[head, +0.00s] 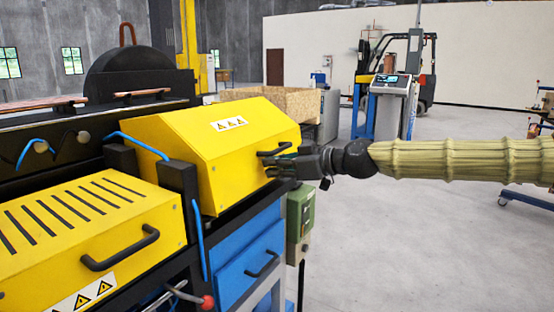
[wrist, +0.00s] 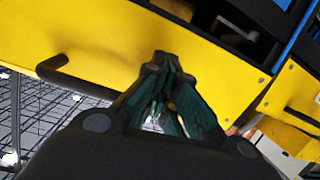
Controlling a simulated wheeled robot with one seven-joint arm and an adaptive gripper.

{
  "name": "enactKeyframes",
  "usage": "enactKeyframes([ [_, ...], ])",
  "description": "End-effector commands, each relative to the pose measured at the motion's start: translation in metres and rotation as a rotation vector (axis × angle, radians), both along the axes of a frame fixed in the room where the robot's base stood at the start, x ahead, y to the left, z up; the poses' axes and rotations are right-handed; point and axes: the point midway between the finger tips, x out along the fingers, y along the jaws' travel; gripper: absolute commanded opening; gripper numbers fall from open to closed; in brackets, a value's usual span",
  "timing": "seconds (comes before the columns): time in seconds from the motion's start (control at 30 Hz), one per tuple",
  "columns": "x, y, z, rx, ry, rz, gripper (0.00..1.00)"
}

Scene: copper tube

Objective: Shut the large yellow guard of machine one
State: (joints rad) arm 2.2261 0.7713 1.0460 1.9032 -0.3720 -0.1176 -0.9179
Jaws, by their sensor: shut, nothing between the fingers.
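The large yellow guard (head: 205,150) is a slope-sided hood with a three-triangle warning label, in the middle left of the head view. It sits low over the machine's dark frame; I cannot tell whether it is fully down. Its black handle (head: 274,150) is on the front face near the right end. My gripper (head: 272,168) is shut and empty, its fingertips at the front face just below the handle. In the wrist view the fingertips (wrist: 166,62) lie against or very near the yellow face (wrist: 120,35), with the handle (wrist: 75,82) to their left. Contact is unclear.
A slotted yellow cover (head: 90,215) with its own handle stands at the left, beyond a black post (head: 178,180). A blue drawer (head: 250,265) and a green box (head: 300,212) are below the guard. Open floor (head: 400,240) lies to the right; a forklift (head: 405,65) stands far back.

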Motion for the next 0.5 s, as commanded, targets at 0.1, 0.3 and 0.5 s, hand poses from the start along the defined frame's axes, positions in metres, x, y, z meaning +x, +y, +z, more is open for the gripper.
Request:
enactKeyframes([
  [0.1, 0.002, 0.003, -0.012, 0.0, 0.0, 0.0, 0.0],
  [0.3, 0.003, 0.005, -0.018, 0.0, -0.002, -0.001, 0.0],
  [0.5, 0.003, 0.005, -0.019, 0.001, -0.001, -0.001, 0.0],
])
